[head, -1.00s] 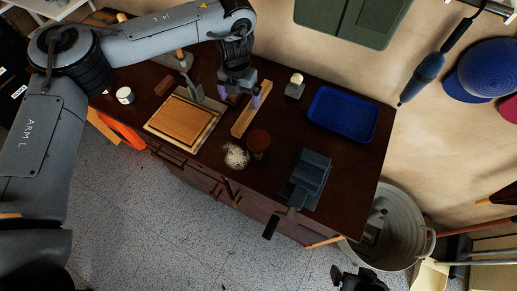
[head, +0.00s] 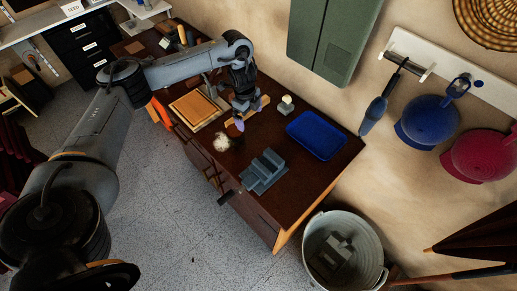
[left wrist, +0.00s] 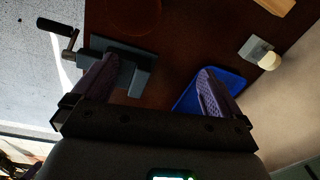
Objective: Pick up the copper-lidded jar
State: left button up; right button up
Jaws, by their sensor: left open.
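The copper-lidded jar (head: 234,131) stands on the dark workbench, partly hidden behind my left gripper in the head view. Its round reddish-brown lid (left wrist: 132,12) shows at the top edge of the left wrist view, cut off by the frame. My left gripper (head: 248,114) is over the bench beside the jar. In the left wrist view its two purple fingers (left wrist: 157,70) are wide apart with nothing between them. My right gripper is not in view.
A metal tub (head: 378,273) stands on the floor beside the bench.

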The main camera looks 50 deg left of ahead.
pick_arm(q)
jog(key=g+p, duration=0.1)
send_over(234, 129)
jog(key=shift+w+a+f+n, duration=0.2)
jog(key=shift+a+f+n, duration=0.15)
jog(key=shift+n, duration=0.05)
jog(key=f, duration=0.1)
jog(key=f+b, duration=0.2)
jog(key=f, duration=0.1)
jog(key=shift+s+d, duration=0.1)
jog(key=shift+d, duration=0.15)
jog(key=shift+f+b, duration=0.6)
jog(key=shift+f, duration=0.65)
jog(key=f, duration=0.3)
jog(key=shift+s+d+f, duration=0.1)
jog(key=shift+s, duration=0.15)
jog(key=shift+w+f, duration=0.1)
jog(key=shift+f, duration=0.3)
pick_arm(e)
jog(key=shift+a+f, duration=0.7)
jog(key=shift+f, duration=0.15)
pick_arm(q)
jog(key=shift+c, duration=0.5)
jog(key=c, duration=1.1)
jog(key=shift+r, duration=0.15)
